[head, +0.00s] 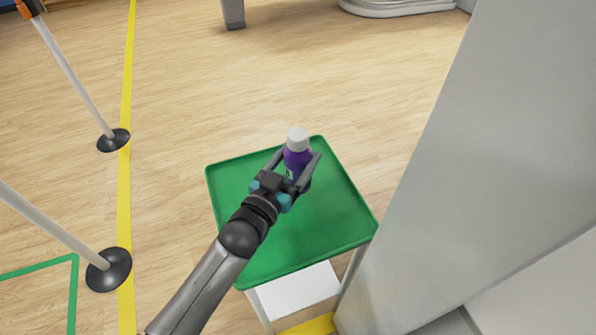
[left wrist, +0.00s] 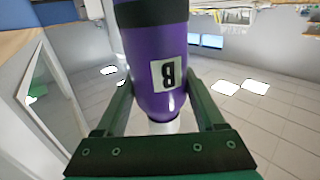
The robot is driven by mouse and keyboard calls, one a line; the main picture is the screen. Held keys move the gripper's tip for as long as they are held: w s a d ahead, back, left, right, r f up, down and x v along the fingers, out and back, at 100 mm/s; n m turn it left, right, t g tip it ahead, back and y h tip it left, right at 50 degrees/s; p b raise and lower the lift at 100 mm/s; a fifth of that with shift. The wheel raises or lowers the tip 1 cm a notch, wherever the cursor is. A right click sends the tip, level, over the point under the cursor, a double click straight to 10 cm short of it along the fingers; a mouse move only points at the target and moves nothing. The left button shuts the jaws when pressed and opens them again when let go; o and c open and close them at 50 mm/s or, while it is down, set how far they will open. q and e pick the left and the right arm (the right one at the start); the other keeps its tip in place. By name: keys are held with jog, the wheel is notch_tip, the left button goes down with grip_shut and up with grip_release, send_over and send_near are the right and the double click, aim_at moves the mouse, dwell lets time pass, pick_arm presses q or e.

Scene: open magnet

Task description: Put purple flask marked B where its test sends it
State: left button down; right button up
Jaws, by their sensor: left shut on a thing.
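The purple flask (head: 297,157) has a white cap and is held upright between the fingers of my left gripper (head: 301,168). It is over the green tray top of a small stand (head: 335,222); I cannot tell whether its base touches the tray. In the left wrist view the flask (left wrist: 157,60) fills the space between the fingers, with a white label marked B (left wrist: 168,74), upside down in the picture. My left gripper (left wrist: 160,112) is shut on it. My right gripper is not in view.
A large grey panel (head: 480,150) stands close on the right of the tray. Two post bases (head: 109,272) stand on the left by a yellow floor line (head: 125,180). The rest of the tray top is empty.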

aim_at(291, 180)
pick_arm(q)
jog(key=shift+f+b, duration=0.65)
jog(key=shift+f, duration=1.25)
jog(key=shift+f, duration=0.2)
grip_release()
jog(key=shift+r, duration=0.2)
jog(key=shift+p+v, duration=0.75)
jog(key=shift+v, duration=3.05)
